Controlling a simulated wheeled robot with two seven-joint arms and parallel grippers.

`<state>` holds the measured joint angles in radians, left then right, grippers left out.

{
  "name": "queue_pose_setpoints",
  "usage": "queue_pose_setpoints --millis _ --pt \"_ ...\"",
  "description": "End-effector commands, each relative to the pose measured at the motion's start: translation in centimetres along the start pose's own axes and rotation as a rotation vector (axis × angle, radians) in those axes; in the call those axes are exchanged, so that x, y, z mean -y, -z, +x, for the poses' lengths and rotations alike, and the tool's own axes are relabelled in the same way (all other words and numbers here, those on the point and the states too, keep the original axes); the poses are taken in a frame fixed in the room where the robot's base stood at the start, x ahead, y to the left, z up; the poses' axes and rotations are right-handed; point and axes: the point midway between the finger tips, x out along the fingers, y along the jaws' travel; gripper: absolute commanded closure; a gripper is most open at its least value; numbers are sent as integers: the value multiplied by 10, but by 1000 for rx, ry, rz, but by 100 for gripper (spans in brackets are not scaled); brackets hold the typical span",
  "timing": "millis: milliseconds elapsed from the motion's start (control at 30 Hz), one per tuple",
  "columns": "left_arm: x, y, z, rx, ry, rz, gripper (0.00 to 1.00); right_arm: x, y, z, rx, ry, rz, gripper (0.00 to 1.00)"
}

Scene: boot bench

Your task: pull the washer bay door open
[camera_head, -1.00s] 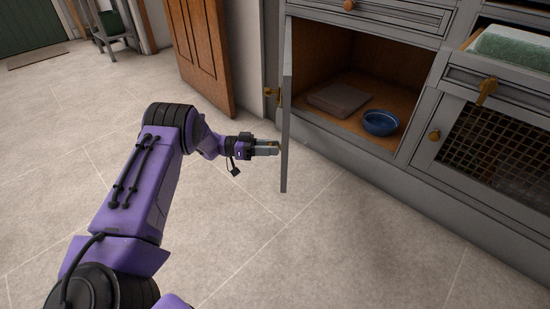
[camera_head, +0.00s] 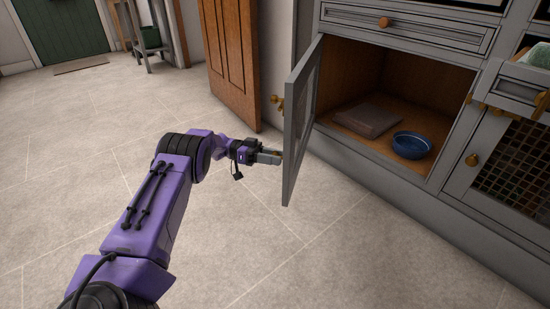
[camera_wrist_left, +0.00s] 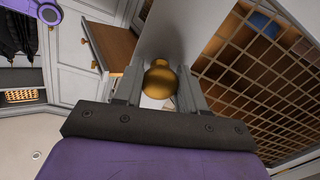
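The washer bay door (camera_head: 299,125) is a grey framed door with a mesh panel. It stands swung out from the left side of the open bay (camera_head: 375,75), its inner face turned to the right. My left gripper (camera_head: 277,157) is at its outer side near the free edge. In the left wrist view the brass knob (camera_wrist_left: 160,80) sits between my left fingers (camera_wrist_left: 160,92), which appear closed on it from both sides. The door's mesh (camera_wrist_left: 255,75) shows right of the knob there. My right gripper is not in view.
Inside the bay lie a flat grey item (camera_head: 367,119) and a blue bowl (camera_head: 411,145). A mesh-fronted cabinet door (camera_head: 510,160) is at right, a wooden door (camera_head: 230,60) behind my arm. The tiled floor (camera_head: 330,250) before the cabinet is clear.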

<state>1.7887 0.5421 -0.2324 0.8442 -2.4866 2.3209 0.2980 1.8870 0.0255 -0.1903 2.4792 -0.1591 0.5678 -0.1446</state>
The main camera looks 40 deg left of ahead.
Motion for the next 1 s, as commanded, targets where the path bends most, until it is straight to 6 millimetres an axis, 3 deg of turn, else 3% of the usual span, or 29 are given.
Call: queue_pose_setpoints --millis 33,67,400,467,633,800,1000 --pt "0 -4 -1 8 1 -6 45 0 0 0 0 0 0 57" --pt "0 -4 -1 7 1 -6 39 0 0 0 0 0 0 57" --pt "0 -1 -5 2 1 -3 39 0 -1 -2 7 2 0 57" --pt "0 -1 -14 2 2 -2 39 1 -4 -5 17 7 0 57" --pt "-1 -3 -58 5 6 -3 39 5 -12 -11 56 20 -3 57" --pt "1 -9 -90 5 4 -1 39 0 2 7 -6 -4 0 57" --pt "-1 -5 -105 5 2 -3 39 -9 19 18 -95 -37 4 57"
